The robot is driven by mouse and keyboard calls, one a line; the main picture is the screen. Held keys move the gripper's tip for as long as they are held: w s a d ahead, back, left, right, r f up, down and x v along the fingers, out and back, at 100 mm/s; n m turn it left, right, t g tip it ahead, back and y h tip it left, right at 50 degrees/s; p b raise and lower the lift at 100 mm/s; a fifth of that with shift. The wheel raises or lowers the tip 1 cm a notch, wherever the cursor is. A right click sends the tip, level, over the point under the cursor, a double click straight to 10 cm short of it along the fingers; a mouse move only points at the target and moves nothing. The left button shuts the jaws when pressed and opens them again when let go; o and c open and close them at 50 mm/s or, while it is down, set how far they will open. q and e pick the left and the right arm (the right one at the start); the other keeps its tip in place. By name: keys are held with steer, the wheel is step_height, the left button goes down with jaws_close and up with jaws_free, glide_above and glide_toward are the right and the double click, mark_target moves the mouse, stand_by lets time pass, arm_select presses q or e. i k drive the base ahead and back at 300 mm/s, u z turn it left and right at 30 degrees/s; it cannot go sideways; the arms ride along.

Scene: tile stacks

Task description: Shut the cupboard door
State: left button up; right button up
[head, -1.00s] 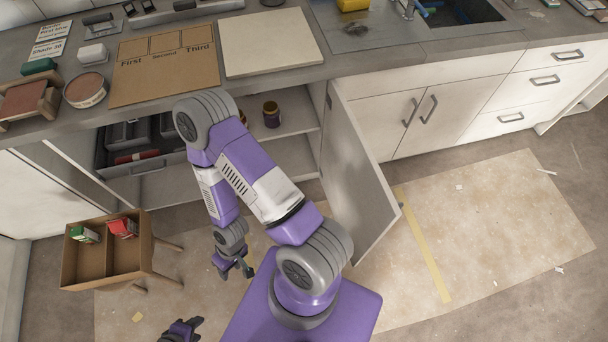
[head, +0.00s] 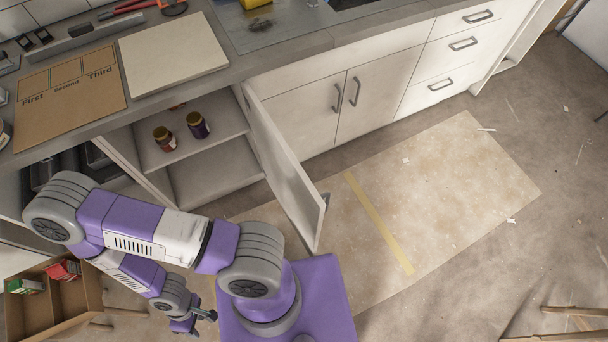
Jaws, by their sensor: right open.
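The cupboard door (head: 285,165) is a white panel standing wide open, its free edge jutting out over the floor right of the cupboard opening. The cupboard (head: 205,160) shows its shelves, with two small dark jars (head: 182,132) on the upper one. My right gripper (head: 203,324) is low at the bottom of the picture, left of the door and apart from it. It is open and empty. My left gripper is out of view.
A wooden crate (head: 88,285) with small boxes stands at the lower left. The grey counter (head: 280,45) runs above the cupboard, with closed white cabinets and drawers to its right. The floor right of the door is clear apart from small scraps.

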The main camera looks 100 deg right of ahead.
mark_target(305, 209)
steer(key=k, duration=2.05)
steer(key=z, duration=1.45)
steer(key=i, duration=0.55)
steer(key=z, duration=0.05)
steer(key=k, duration=0.45)
steer(key=z, duration=0.75)
steer(key=i, duration=0.7)
steer(key=u, duration=0.5)
